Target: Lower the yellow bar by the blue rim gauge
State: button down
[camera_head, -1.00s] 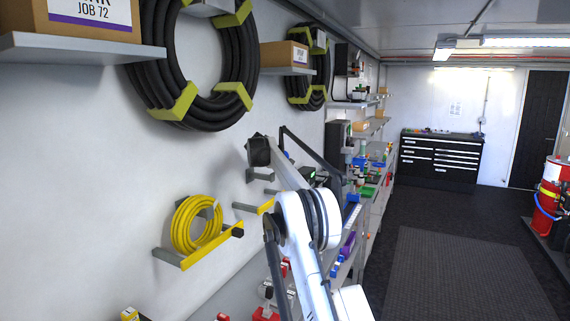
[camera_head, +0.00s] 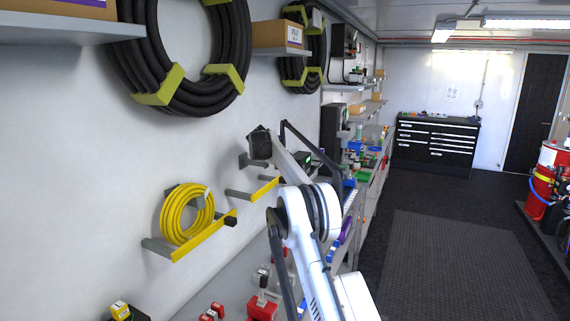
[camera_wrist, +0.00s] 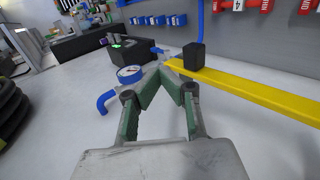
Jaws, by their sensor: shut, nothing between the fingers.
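In the wrist view my gripper (camera_wrist: 158,72) is shut and empty, its two green-padded fingers meeting at the tips. The gauge with a blue rim and white dial (camera_wrist: 130,74) is just left of the fingertips, near a bent blue pipe (camera_wrist: 104,103). The yellow bar (camera_wrist: 252,88) runs from near the fingertips toward the right edge, with a black block (camera_wrist: 189,57) at its near end. I cannot tell whether the fingertips touch the bar. In the head view a yellow bar (camera_head: 265,189) shows on the wall beside my arm; my fingers and the gauge are not clear there.
A black box with a green light (camera_wrist: 117,57) stands beyond the gauge. In the head view a yellow hose coil (camera_head: 187,214) hangs by another yellow-faced bracket (camera_head: 203,238). Black hose coils (camera_head: 185,90) hang above.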

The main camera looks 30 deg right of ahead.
jog(key=shift+a, duration=0.1)
dwell(0.3)
jog(key=v, duration=1.2)
jog(key=shift+s, duration=0.1)
dwell(0.4)
jog(key=s+a+f+m+t+y+b, duration=0.15)
jog(key=s+a+b, duration=0.25)
jog(key=s+a, duration=0.8)
jog(key=s+a+m+y+b, duration=0.25)
jog(key=s+a, duration=0.65)
jog(key=s, duration=0.8)
jog(key=s+a+f+y+b, duration=0.1)
jog(key=s+a+f+b, duration=0.1)
jog(key=s+a+f, duration=0.2)
jog(key=s+a+f+m+y+b, duration=0.1)
jog(key=s+a+f, duration=0.3)
jog(key=s+f, duration=0.7)
jog(key=s+a+f+m+y+b, duration=0.1)
jog(key=s+a+f, duration=0.4)
jog(key=s, duration=0.9)
notch_tip(320, 180, down, 3)
jog(key=y+b, duration=0.1)
jog(key=b, duration=0.1)
jog(key=shift+s+b, duration=0.2)
jog(key=shift+b, duration=0.15)
